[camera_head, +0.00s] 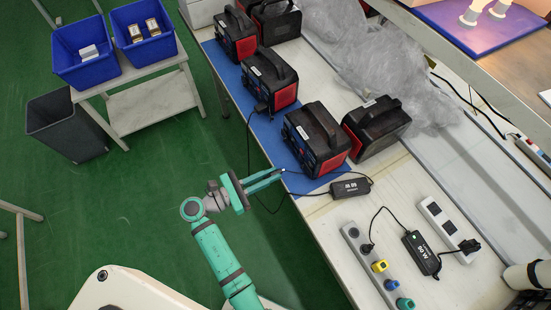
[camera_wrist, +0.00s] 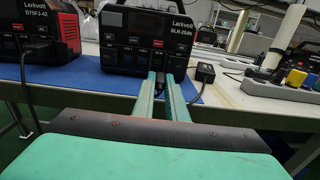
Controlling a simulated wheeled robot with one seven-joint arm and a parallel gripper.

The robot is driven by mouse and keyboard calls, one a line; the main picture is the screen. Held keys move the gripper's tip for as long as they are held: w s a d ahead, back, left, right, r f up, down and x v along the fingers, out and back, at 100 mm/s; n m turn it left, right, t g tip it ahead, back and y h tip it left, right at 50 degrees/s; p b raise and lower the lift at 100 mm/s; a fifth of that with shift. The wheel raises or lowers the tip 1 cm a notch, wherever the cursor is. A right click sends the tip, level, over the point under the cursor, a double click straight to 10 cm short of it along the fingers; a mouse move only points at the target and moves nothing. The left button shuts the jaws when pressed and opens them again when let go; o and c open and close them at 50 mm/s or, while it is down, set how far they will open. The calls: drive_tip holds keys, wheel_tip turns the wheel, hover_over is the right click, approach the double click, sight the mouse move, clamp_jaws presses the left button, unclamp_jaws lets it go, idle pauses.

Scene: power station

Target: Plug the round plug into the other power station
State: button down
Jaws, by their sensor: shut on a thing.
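My gripper (camera_head: 281,172) is shut on the small dark round plug (camera_wrist: 161,82), which is mostly hidden between the fingertips. In the wrist view, my fingers (camera_wrist: 161,76) point at the lower front panel of a black power station (camera_wrist: 150,30) labelled Larkvolt BLR-2549. I cannot tell whether the plug touches a socket. The same power station (camera_head: 316,138) stands on the blue mat in the head view, just beyond my fingertips. Another power station (camera_head: 270,78), behind it to the left, has a cable in its front; it also shows in the wrist view (camera_wrist: 42,50).
A black adapter (camera_head: 350,187) lies on the table right of my gripper, with thin cables around it. Another power station (camera_head: 376,128) stands close on the right. Power strips (camera_head: 375,265) and a second adapter (camera_head: 421,253) lie nearer. Plastic wrap (camera_head: 385,65) covers the back.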

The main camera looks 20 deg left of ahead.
drive_tip(key=shift+w, duration=0.55)
drive_tip(key=shift+x, duration=2.5)
drive_tip(key=shift+s+a, duration=0.1)
drive_tip(key=shift+a, duration=0.05)
drive_tip(key=shift+d+r, duration=0.1)
drive_tip(key=shift+d, duration=0.4)
drive_tip(key=shift+a, duration=0.35)
drive_tip(key=shift+x, duration=0.85)
drive_tip(key=c, duration=1.7)
unclamp_jaws()
drive_tip(key=shift+d, duration=0.1)
